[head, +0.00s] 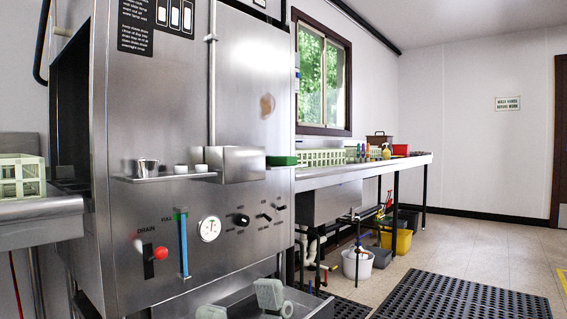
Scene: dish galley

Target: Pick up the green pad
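The green pad (281,160) is a small dark-green block with a pale lower edge. It sits on the narrow ledge at the right of the steel machine's front, just right of a steel box. I cannot make out my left gripper.
The steel box (237,164) stands beside the pad. Left of it, a shelf (165,178) holds a metal cup (147,169) and two small white cups. A red knob (161,253) and a gauge (209,229) are below. A bucket (357,264) and black mats (460,298) are on the floor.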

